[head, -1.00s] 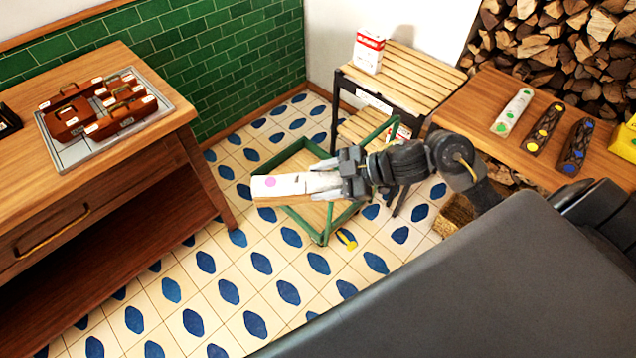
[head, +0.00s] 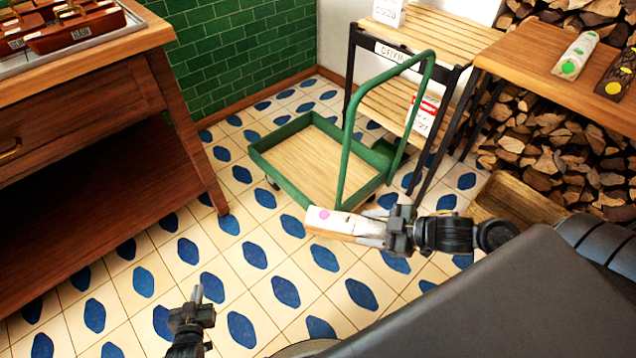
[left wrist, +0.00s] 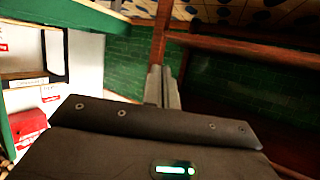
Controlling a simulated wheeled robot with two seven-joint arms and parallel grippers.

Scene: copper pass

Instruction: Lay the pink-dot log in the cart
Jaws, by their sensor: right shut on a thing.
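The pink-dot log (head: 338,222) is pale, with a pink dot near its left end. My right gripper (head: 385,232) is shut on its right end and holds it roughly level, in front of the cart in the head view. The cart (head: 270,180) has green rims, a bare wooden bed and a tall green handle on its right side. The log appears just below the cart's near corner in the picture, not over the bed. My left gripper (head: 197,293) is over the floor at lower left, empty; its fingers (left wrist: 163,86) are together in the left wrist view.
A wooden table (head: 100,60) with brown toolboxes stands at left. A slatted shelf (head: 440,35) is behind the cart. A bench (head: 525,55) with a green-dot log (head: 575,57) and a yellow-dot log (head: 617,80) is at right. A wooden crate (head: 515,195) lies nearby. Tiled floor left of the cart is clear.

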